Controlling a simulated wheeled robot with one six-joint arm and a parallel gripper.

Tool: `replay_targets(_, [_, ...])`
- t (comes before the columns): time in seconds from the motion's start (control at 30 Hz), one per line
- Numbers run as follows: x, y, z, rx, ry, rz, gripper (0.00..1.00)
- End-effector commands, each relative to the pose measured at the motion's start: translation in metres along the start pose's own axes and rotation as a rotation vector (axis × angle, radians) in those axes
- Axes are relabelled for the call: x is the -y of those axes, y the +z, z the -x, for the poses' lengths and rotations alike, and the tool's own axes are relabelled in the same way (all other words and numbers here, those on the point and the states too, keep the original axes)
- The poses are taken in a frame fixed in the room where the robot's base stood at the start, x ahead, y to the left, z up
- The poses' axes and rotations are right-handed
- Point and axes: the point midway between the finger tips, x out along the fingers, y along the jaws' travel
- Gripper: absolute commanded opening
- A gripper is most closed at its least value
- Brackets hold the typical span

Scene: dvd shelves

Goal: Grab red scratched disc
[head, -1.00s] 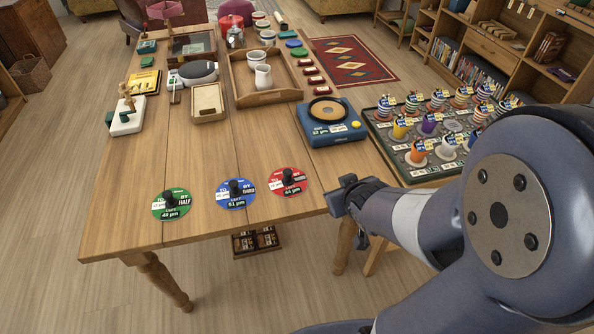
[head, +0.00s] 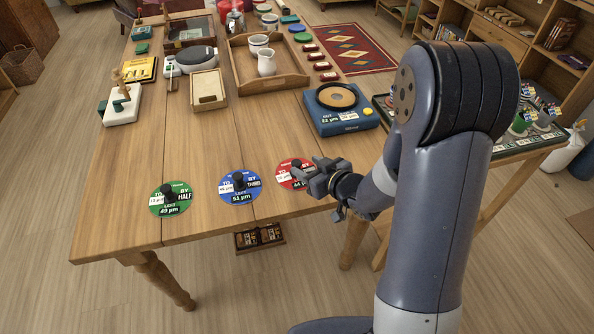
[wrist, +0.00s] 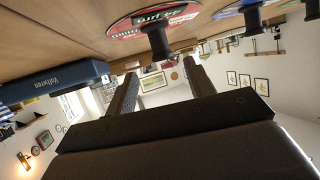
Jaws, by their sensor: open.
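The red disc (head: 288,174) lies flat near the front edge of the wooden table, right of the blue disc (head: 239,187) and the green disc (head: 170,198). Each disc has a black knob and printed labels. My gripper (head: 308,172) is beside the red disc and overlaps its right part in the head view. In the wrist view, the red disc (wrist: 125,26) and its black knob (wrist: 155,45) show above my open, empty gripper (wrist: 160,78). The knob appears near the space between the fingertips; I cannot tell whether it is between them. Scratches are too small to tell.
A blue device (head: 340,118) with a round top stands behind the red disc. A wooden tray (head: 275,83) with white cups is farther back. A dark rack (head: 515,141) is partly hidden behind my arm. Bare tabletop lies behind the green and blue discs.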

Motion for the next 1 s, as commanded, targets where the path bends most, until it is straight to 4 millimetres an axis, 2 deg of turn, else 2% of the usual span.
replay_targets(0.17, [0.002, 0.002, -0.015, 0.001, -0.001, 0.0, 0.51])
replay_targets(0.43, [0.005, 0.004, -0.051, 0.001, 0.0, 0.001, 0.51])
replay_targets(0.73, [0.005, 0.004, -0.055, 0.001, 0.002, 0.0, 0.51])
replay_targets(1.0, [0.005, 0.004, -0.055, 0.001, 0.002, 0.0, 0.29])
